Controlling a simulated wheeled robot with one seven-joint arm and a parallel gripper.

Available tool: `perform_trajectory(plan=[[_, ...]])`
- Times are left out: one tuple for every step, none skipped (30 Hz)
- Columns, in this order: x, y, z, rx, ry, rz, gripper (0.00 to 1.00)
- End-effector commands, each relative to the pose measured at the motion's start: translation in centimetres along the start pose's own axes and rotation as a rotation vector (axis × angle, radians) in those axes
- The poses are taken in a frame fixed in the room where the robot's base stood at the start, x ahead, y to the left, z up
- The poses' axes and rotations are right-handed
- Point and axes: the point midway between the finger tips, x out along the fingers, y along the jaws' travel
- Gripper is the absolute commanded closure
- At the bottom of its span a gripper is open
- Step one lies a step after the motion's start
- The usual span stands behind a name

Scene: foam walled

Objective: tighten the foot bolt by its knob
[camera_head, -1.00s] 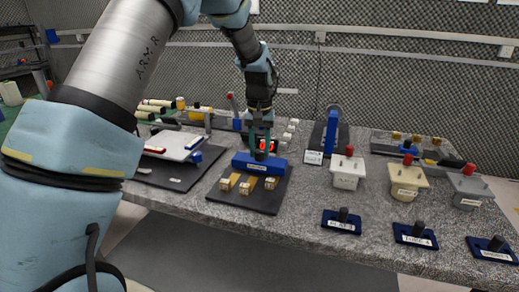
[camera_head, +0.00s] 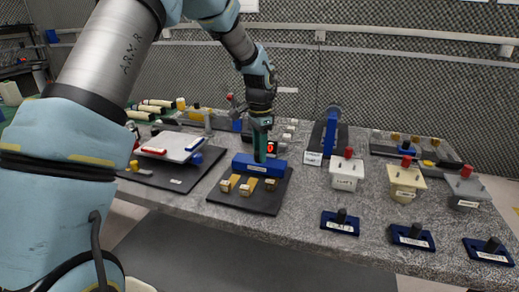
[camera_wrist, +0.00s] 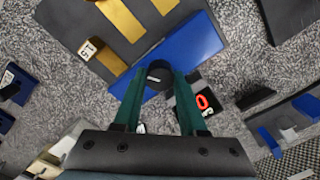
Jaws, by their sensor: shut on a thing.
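A dark round knob (camera_wrist: 158,77) with a small white mark on top stands at the edge of a long blue block (camera_wrist: 180,45). The two green fingers of my gripper (camera_wrist: 157,82) are on either side of the knob and shut on it. In the head view my gripper (camera_head: 261,155) points down at the blue block (camera_head: 258,165), and its fingers hide the knob. I cannot tell how far the bolt is screwed in.
A small display (camera_head: 271,148) with a red digit stands just behind the blue block. A dark plate (camera_head: 246,196) with labelled tan pieces lies in front. A white tray (camera_head: 173,146) is to the left.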

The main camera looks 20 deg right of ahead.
Motion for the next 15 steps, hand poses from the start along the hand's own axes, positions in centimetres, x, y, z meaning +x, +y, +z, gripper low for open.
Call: perform_trajectory(plan=[[-0.14, -0.11, -0.01, 0.04, 0.002, -0.002, 1.0], [-0.15, -0.09, -0.03, 0.067, 0.003, -0.001, 1.0], [-0.14, -0.06, -0.06, 0.103, 0.003, -0.001, 1.0], [-0.13, -0.05, -0.06, 0.129, 0.003, -0.001, 1.0], [-0.13, -0.06, -0.05, 0.154, 0.002, -0.001, 1.0], [-0.12, -0.06, -0.04, 0.186, 0.002, -0.001, 1.0], [-0.11, -0.05, -0.05, 0.21, 0.002, -0.001, 1.0], [-0.11, -0.03, -0.05, 0.231, 0.003, -0.001, 1.0], [-0.11, -0.03, -0.05, 0.259, 0.003, -0.001, 1.0], [-0.1, -0.04, -0.04, 0.28, 0.002, -0.001, 1.0], [-0.1, -0.04, -0.03, 0.299, 0.002, -0.001, 1.0], [-0.1, -0.02, -0.05, 0.323, 0.002, -0.001, 1.0], [-0.1, 0.0, -0.06, 0.339, 0.002, -0.001, 1.0], [-0.1, 0.02, -0.07, 0.355, 0.002, -0.001, 1.0], [-0.1, 0.02, -0.08, 0.373, 0.003, -0.001, 1.0]])
